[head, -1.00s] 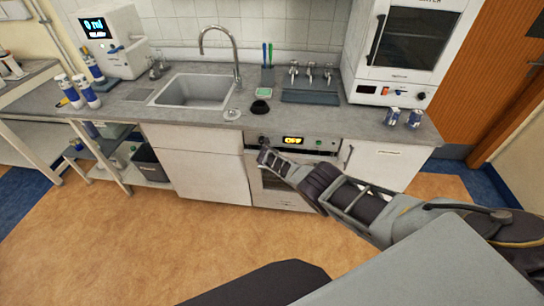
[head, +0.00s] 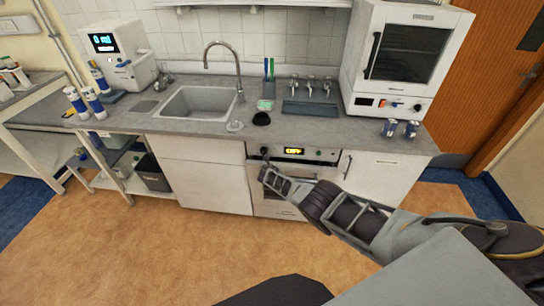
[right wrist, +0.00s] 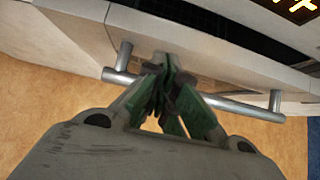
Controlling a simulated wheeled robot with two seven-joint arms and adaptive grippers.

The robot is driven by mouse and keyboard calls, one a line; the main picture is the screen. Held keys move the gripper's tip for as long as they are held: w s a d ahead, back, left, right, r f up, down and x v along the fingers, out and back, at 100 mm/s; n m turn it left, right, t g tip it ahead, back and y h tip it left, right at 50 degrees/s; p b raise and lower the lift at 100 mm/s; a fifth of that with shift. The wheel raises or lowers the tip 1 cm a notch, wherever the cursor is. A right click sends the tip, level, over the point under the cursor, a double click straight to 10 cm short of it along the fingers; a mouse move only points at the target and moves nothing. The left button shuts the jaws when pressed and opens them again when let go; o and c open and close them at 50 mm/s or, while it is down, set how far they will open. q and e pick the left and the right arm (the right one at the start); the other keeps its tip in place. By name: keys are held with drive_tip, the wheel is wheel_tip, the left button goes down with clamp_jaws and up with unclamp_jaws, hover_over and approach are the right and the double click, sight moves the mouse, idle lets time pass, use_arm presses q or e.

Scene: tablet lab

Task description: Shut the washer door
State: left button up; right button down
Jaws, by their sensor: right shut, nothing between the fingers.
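The washer (head: 326,156) is the white appliance under the counter, with a lit panel reading OFF. Its door (head: 275,208) is below the panel and partly hidden behind my right arm; it looks upright and roughly flush, but I cannot tell whether it is fully latched. My right gripper (head: 265,168) is in front of the upper left of the door. In the right wrist view, the shut, empty right gripper (right wrist: 166,68) is at the door's metal bar handle (right wrist: 240,108), its fingers overlapping the bar; contact is unclear. My left gripper is not in view.
White cupboards (head: 205,185) flank the washer. The grey counter (head: 330,128) above holds a sink (head: 197,103) and an oven (head: 400,60). A shelf with a dark bin (head: 150,173) is at left. The brown floor (head: 140,250) in front is clear.

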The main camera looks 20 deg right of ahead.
drive_tip(key=shift+w+r+p, duration=0.15)
drive_tip(key=shift+r+p, duration=0.15)
drive_tip(key=shift+r, duration=0.4)
drive_tip(key=shift+w+d+r+p, duration=0.2)
drive_tip(key=shift+d+r+p, duration=0.05)
drive_tip(key=shift+r+p, duration=0.35)
wheel_tip(320, 180, up, 7)
drive_tip(key=w, duration=0.1)
drive_tip(key=shift+w+d+p, duration=0.15)
drive_tip(key=shift+d+p, duration=0.15)
drive_tip(key=shift+d, duration=0.05)
drive_tip(key=shift+r, duration=0.1)
